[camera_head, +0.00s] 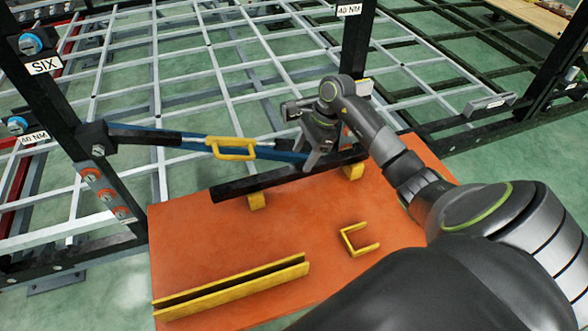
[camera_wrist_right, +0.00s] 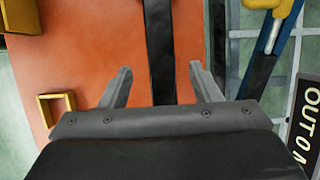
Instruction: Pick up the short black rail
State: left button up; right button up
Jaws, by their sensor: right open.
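The short black rail (camera_head: 255,182) lies across two yellow supports, one (camera_head: 256,201) near its left end and one (camera_head: 353,171) near its right end, at the back of the orange table. In the right wrist view the rail (camera_wrist_right: 159,45) runs lengthwise between my fingertips. My right gripper (camera_head: 320,160) is open over the right part of the rail, pointing down. In the wrist view its two fingers (camera_wrist_right: 160,78) stand apart on either side of the rail, with gaps visible on both sides. My left gripper is not in view.
The orange table top (camera_head: 210,240) also holds a long yellow channel (camera_head: 235,286) and a small yellow bracket (camera_head: 358,240). A blue and black tool with a yellow handle (camera_head: 232,149) is just behind the rail. A black post (camera_head: 357,45) and the grey grid chassis (camera_head: 180,70) stand behind.

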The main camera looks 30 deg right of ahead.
aim_at(295, 167)
jog(key=shift+a+f+p, duration=0.25)
jog(key=shift+p, duration=0.1)
jog(key=p+x, duration=0.1)
jog(key=x, duration=0.2)
jog(key=shift+w+a+f+p, duration=0.15)
jog(key=shift+a+f+p, duration=0.05)
jog(key=shift+p, duration=0.1)
jog(key=shift+f, duration=0.45)
grip_shut()
jog(key=shift+w+r, duration=0.15)
